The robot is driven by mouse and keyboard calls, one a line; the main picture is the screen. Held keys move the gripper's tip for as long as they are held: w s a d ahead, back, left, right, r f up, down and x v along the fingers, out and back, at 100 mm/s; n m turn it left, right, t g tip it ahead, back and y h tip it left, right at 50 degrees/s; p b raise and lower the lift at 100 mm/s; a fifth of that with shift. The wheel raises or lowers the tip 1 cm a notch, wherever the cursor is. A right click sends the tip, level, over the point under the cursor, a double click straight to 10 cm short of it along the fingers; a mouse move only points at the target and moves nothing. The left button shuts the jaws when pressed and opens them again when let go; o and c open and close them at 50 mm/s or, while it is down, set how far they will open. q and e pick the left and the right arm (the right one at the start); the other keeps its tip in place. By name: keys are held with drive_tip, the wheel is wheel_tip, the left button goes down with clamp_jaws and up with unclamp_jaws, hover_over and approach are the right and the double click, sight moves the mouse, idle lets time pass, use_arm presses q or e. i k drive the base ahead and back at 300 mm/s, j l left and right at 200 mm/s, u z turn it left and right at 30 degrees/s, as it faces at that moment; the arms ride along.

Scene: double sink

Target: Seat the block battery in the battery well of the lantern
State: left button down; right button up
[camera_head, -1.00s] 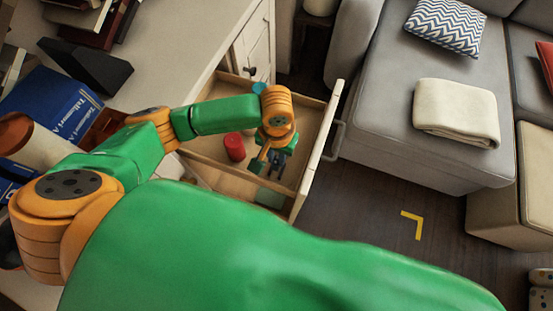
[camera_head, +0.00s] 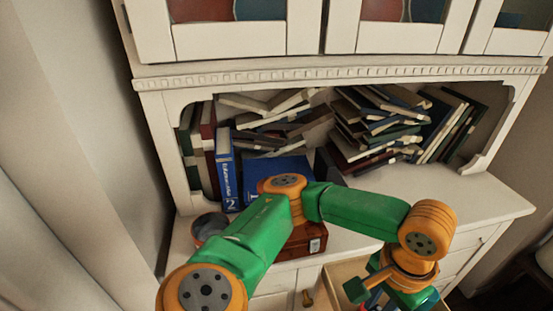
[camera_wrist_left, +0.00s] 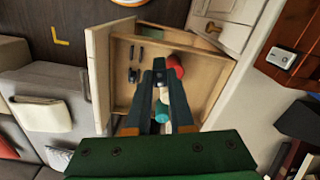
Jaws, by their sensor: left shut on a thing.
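My left gripper (camera_wrist_left: 154,68) is over the open drawer (camera_wrist_left: 98,80) in the wrist view. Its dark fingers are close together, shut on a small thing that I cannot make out. In the head view the left gripper (camera_head: 373,298) is low in the picture and partly cut off by the bottom edge. A red cylinder (camera_wrist_left: 175,66) and a teal cylinder (camera_wrist_left: 161,112) show beside and behind the fingers. Small dark items (camera_wrist_left: 132,75) lie in the drawer. I cannot pick out the lantern or a block battery for certain. My right gripper is out of view.
On the cabinet top are a reddish-brown box (camera_head: 303,240), a round open pot (camera_head: 210,228) and blue books (camera_head: 225,168). Stacked books (camera_head: 375,120) fill the shelf behind. The countertop at right (camera_head: 470,200) is clear.

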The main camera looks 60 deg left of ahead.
sight(309, 228)
drive_tip(key=u, duration=0.5)
drive_tip(key=l+u, duration=0.1)
drive_tip(key=u, duration=0.85)
drive_tip(key=l+u, duration=0.1)
drive_tip(key=u, duration=0.35)
drive_tip(key=k+j, duration=0.05)
